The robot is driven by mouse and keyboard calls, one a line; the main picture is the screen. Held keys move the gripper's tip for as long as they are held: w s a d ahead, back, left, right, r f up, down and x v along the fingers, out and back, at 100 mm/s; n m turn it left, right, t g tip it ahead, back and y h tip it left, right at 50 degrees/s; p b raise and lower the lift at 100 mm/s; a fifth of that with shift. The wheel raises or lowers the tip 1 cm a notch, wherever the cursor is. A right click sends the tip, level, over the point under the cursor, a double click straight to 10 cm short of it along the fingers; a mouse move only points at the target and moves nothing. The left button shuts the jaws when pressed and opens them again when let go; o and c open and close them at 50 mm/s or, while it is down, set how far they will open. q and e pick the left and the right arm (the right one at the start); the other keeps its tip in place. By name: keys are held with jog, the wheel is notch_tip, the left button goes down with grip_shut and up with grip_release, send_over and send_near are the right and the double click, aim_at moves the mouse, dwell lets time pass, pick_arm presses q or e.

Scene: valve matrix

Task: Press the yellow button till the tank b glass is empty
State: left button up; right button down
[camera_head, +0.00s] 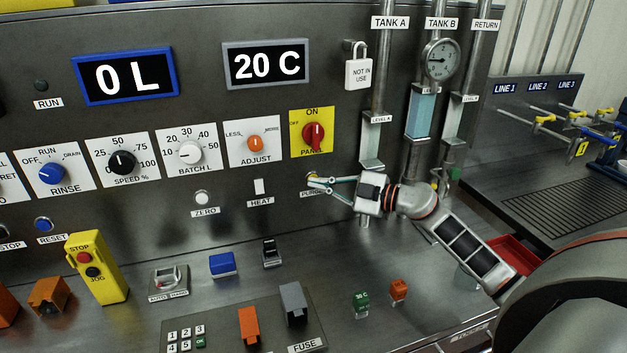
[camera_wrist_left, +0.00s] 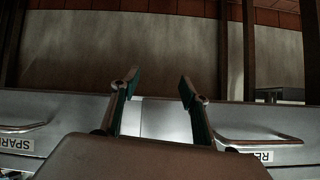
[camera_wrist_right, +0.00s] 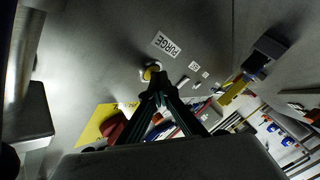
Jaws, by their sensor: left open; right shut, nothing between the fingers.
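The yellow button (camera_wrist_right: 150,70) sits by the PURGE label on the panel, and in the head view it is mostly hidden behind my right fingertips. My right gripper (camera_head: 313,183) is shut and empty, its tips right at the button. It also shows in the right wrist view (camera_wrist_right: 157,84), with the tips over the button's edge; I cannot tell how far it is pressed. The tank B glass (camera_head: 420,115) below the pressure gauge holds light blue liquid over most of its height. My left gripper (camera_wrist_left: 157,88) is open and empty, away from the panel, in the left wrist view.
The red PANEL knob (camera_head: 313,135) on its yellow plate is just above my right gripper. The white HEAT switch (camera_head: 259,186) is to its left. The tank A glass (camera_head: 371,152) looks pale. A padlock (camera_head: 357,70) hangs above. Green and orange blocks stand on the lower desk.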

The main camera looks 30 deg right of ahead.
dwell(0.4)
jog(key=shift+s+a+p, duration=0.15)
jog(key=shift+s+p, duration=0.65)
jog(key=shift+p, duration=0.1)
jog(key=s, duration=0.2)
jog(key=s+a, duration=0.1)
jog(key=s, duration=0.2)
jog(key=shift+a, duration=0.1)
dwell(0.8)
